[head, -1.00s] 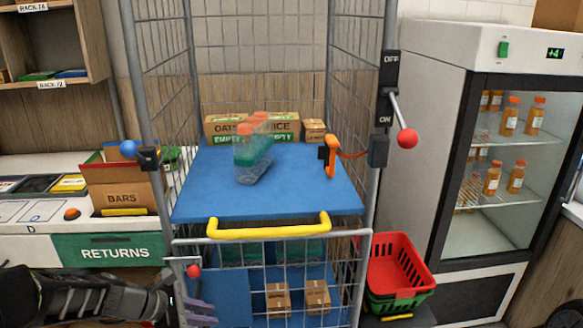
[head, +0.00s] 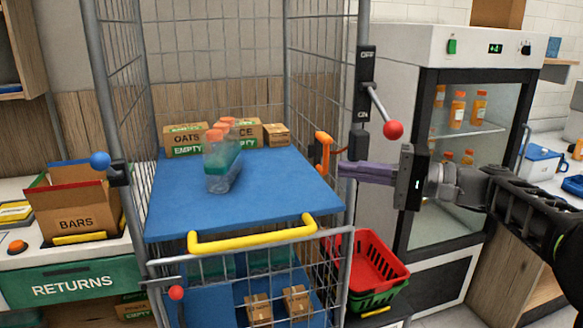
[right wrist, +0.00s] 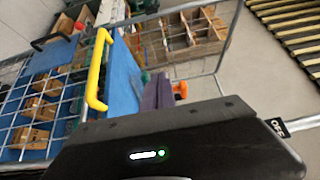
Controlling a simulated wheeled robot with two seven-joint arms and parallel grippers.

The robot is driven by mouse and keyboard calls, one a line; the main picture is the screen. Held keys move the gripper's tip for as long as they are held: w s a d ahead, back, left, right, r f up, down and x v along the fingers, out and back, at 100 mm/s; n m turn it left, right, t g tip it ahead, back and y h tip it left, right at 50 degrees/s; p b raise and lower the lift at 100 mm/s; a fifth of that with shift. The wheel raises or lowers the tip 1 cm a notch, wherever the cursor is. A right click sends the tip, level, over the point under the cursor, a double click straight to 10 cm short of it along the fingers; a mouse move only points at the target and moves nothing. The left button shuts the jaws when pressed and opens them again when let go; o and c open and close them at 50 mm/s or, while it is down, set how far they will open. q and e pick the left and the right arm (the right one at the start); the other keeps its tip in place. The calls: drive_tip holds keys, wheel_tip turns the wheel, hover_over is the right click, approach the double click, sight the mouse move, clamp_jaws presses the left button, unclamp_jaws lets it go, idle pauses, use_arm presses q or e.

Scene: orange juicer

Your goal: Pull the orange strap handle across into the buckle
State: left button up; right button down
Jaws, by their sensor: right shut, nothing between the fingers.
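The orange strap handle (head: 323,150) hangs near the right side of the blue shelf, by the right post of the cage cart. Its strap is mostly hidden. My right gripper (head: 343,170) is shut and empty, its purple fingers pointing left just right of the handle; I cannot tell if they touch it. In the right wrist view, an orange part of the handle (right wrist: 181,90) shows beside the purple fingers (right wrist: 158,92). The black buckle (head: 119,172) is on the left post, beside a blue ball knob (head: 100,160). My left gripper is out of view.
Bottles with orange caps (head: 221,160) and cardboard boxes (head: 187,140) stand on the blue shelf (head: 270,195). A yellow bar (head: 250,235) crosses the cart's front. A red-ball lever (head: 393,130) juts from the right post above my gripper. A fridge (head: 470,100) stands behind my right arm.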

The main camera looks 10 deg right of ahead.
sight(320, 154)
drive_tip(key=shift+a, duration=0.1)
